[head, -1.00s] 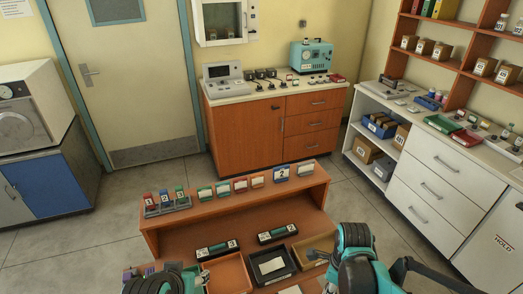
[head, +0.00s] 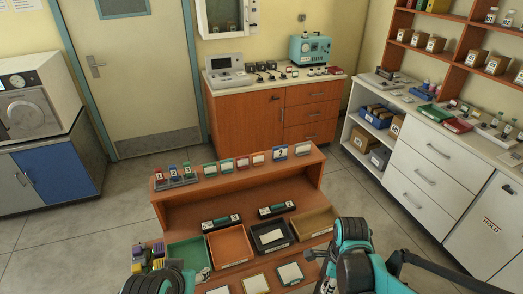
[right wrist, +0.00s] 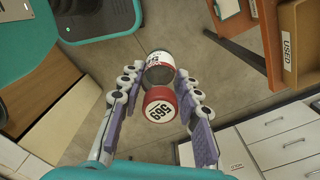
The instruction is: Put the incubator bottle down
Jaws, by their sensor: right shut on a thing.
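The bottle, with a red numbered cap (right wrist: 160,104) and a pale, red-banded body (right wrist: 160,68), is between the jaws of my right gripper (right wrist: 158,78) in the right wrist view. The gripper is shut on it, over the floor. In the head view my right gripper (head: 320,262) is at the right front of the orange-brown bench (head: 240,182); the bottle cannot be made out there. My left gripper (head: 204,274) is at the bench's left front, mostly hidden by its arm; its jaws are unclear.
The bench holds a green tray (head: 187,254), an orange tray (head: 230,245), a black tray (head: 271,237) and a tan tray (head: 313,223). Small coloured items line its upper shelf. White drawers (head: 432,170) stand at right. Floor is open between them.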

